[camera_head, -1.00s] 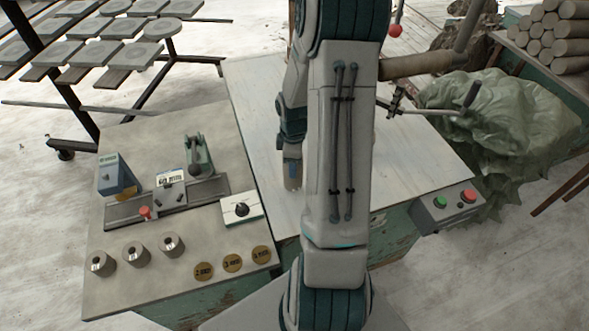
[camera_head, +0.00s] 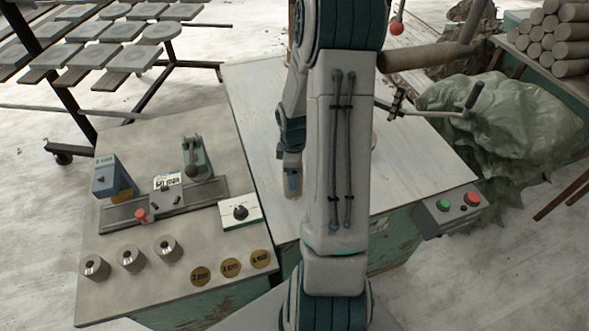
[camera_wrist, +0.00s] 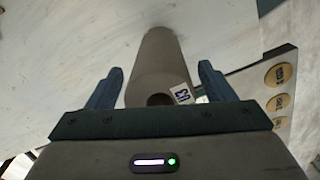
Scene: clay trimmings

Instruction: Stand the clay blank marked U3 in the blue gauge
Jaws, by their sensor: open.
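The clay blank marked U3 (camera_wrist: 160,62) is a grey-brown cylinder with a hole in its near end and a white U3 label, seen in the wrist view over the pale board. My gripper (camera_wrist: 162,84) is open, with one blue finger on each side of the blank's near end. Gaps show between the fingers and the clay, so it is not gripped. In the head view my arm hides most of the gripper and blank. The blue gauge (camera_head: 112,177) stands at the back left of the grey side table.
On the side table (camera_head: 225,285) are a rail with a red knob (camera_head: 141,215), a green lever clamp (camera_head: 195,158), a white dial plate (camera_head: 240,212), several metal cylinders (camera_head: 131,257) and brass discs (camera_head: 231,267). The pale board (camera_head: 420,165) is largely clear; a green-wrapped heap (camera_head: 510,120) lies right.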

